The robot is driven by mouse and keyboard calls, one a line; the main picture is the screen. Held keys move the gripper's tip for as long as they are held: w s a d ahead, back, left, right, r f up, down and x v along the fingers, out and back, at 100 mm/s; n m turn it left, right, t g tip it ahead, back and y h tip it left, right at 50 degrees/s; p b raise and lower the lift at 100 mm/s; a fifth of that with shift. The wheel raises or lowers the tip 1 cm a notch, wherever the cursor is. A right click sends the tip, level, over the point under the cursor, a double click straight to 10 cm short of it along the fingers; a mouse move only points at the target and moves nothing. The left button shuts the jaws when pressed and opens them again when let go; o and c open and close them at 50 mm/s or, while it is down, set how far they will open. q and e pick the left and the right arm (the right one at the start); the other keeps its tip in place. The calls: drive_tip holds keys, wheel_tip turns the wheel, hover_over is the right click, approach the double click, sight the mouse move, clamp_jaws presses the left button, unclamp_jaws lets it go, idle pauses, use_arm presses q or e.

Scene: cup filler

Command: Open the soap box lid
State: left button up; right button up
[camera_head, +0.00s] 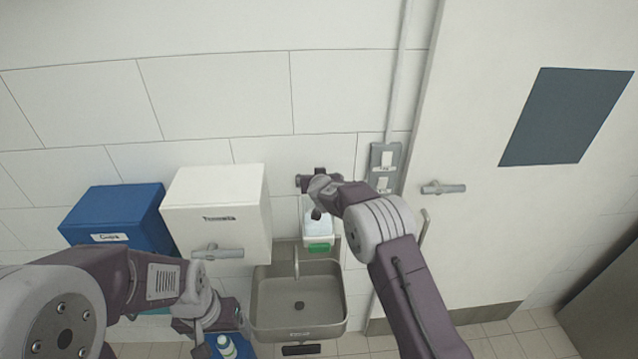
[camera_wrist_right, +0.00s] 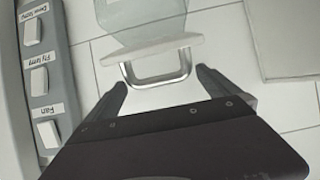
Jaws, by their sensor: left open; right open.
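The soap box (camera_head: 318,228) hangs on the wall above the sink, a pale box with a green lower part. My right gripper (camera_head: 312,192) is at its top and hides part of it. In the right wrist view, the soap box lid (camera_wrist_right: 160,47) has a grey loop handle (camera_wrist_right: 155,79). My right gripper also shows there (camera_wrist_right: 163,82), open, with its fingertips apart on either side of the handle. I cannot tell whether they touch it. The lid looks shut. My left gripper (camera_head: 207,332) is open at the lower left, away from the soap box.
A white box with a handle (camera_head: 222,205) and a blue box labelled Cups (camera_head: 112,215) are left of the soap box. The sink (camera_head: 300,322) is below. A switch panel (camera_head: 384,166) and a door handle (camera_head: 443,188) are to the right. A bottle (camera_head: 226,346) stands near my left gripper.

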drive_tip(key=b+v, duration=0.2)
drive_tip(key=v, duration=0.6)
drive_tip(key=shift+b, duration=0.35)
drive_tip(key=shift+w+f, duration=0.1)
drive_tip(key=shift+f, duration=0.05)
